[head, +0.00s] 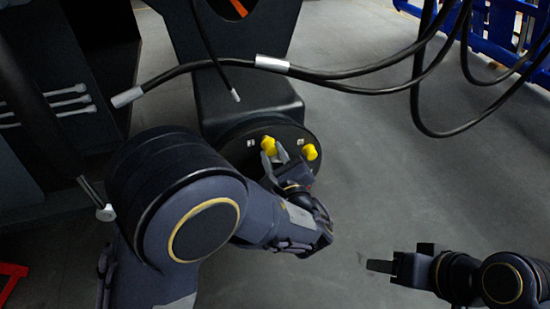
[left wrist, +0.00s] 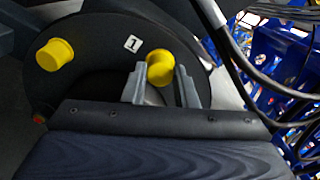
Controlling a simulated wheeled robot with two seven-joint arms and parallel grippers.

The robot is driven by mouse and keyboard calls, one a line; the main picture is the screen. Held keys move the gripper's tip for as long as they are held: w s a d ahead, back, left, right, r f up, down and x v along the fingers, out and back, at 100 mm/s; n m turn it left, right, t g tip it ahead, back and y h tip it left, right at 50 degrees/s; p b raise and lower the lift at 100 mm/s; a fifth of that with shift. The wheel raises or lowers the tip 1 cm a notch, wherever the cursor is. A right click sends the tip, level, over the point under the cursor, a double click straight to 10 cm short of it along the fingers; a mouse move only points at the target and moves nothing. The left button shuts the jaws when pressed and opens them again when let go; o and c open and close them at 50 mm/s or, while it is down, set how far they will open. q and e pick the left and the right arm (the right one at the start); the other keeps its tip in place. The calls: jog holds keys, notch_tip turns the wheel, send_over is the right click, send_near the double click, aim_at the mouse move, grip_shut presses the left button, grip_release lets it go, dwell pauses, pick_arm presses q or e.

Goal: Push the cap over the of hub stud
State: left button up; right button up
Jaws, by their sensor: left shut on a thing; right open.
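The black round hub (head: 234,152) faces me at the end of the dark chassis arm. A yellow cap (head: 268,145) is at the hub's face, between the grey fingers of my left gripper (head: 275,156). In the left wrist view, the same cap (left wrist: 160,69) sits between the two fingers of the left gripper (left wrist: 160,88), which is shut on it. The stud under this cap is hidden, so I cannot tell how far on the cap is. A second yellow cap (head: 309,152) sits on the hub at the right. My right gripper (head: 398,258) is open and empty, low at the right.
Black hoses (head: 340,75) hang across the top and right. Blue racks (head: 490,30) stand at the back right. The grey floor right of the hub is clear.

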pick_arm(q)
jog(key=shift+x, duration=0.9)
jog(key=o, duration=0.8)
jog(key=shift+o, duration=0.2)
jog(key=shift+s, duration=0.1)
jog(key=shift+v, duration=2.5)
